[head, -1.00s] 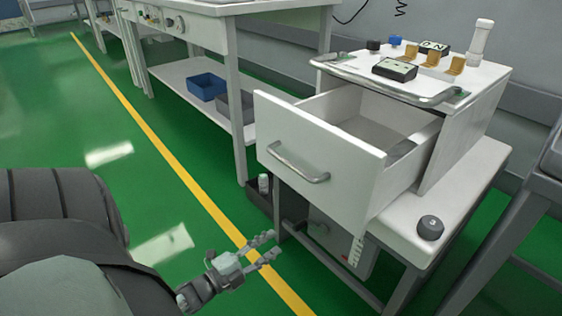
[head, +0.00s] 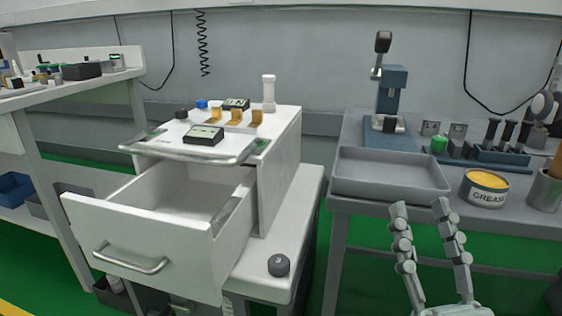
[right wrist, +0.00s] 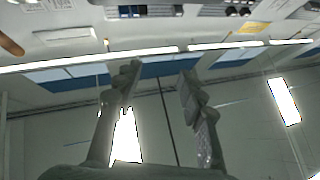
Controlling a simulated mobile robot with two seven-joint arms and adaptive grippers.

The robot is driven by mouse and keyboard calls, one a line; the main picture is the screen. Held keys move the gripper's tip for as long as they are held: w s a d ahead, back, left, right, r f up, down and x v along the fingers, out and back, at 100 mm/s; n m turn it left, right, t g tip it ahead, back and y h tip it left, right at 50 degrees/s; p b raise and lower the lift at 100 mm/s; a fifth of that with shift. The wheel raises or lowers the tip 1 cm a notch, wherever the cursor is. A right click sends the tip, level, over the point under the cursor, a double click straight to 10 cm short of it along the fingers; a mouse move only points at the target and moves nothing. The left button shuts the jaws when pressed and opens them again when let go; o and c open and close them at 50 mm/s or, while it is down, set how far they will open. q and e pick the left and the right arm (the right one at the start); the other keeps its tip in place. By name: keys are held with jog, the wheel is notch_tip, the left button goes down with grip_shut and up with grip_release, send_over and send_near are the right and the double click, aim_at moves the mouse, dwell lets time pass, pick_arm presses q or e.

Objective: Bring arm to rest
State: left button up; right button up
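My right gripper (head: 420,206) points up in front of the grey bench at the right of the head view. Its two fingers are spread apart with nothing between them. The right wrist view also shows the two open fingers of this right gripper (right wrist: 159,72), with only background between them. My left gripper is not in view. The white cart (head: 283,180) stands left of the right gripper, apart from it. The cart's drawer (head: 140,245) is pulled out and looks empty.
The grey bench (head: 345,215) holds a shallow grey tray (head: 390,190), a grease can (head: 485,188) and a blue-grey press (head: 391,100). The right gripper appears close to the bench's front edge. A dark knob (head: 278,265) lies on the cart's lower shelf.

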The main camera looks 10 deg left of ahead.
jog(key=w+d+f+g+h+p, duration=0.2)
jog(key=w+f+g+h+p, duration=0.3)
jog(key=f, duration=0.6)
jog(key=s+d+f+g+p, duration=0.15)
jog(key=d+f+g, duration=0.25)
jog(key=f+g, duration=0.55)
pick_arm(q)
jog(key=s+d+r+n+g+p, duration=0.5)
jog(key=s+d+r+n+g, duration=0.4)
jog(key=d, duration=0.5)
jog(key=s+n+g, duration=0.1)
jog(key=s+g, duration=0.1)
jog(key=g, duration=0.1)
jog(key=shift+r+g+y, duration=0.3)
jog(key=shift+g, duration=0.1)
pick_arm(e)
jog(key=s+d+f+m+g+h, duration=0.1)
jog(key=s+d+f+g+h, duration=0.1)
jog(key=s+d+f, duration=0.3)
jog(key=s+d+f+m+g+h, duration=0.1)
jog(key=s+d+f+g, duration=0.4)
jog(key=s+f, duration=0.5)
jog(key=shift+d+f+h, duration=0.15)
jog(key=shift+h, duration=0.35)
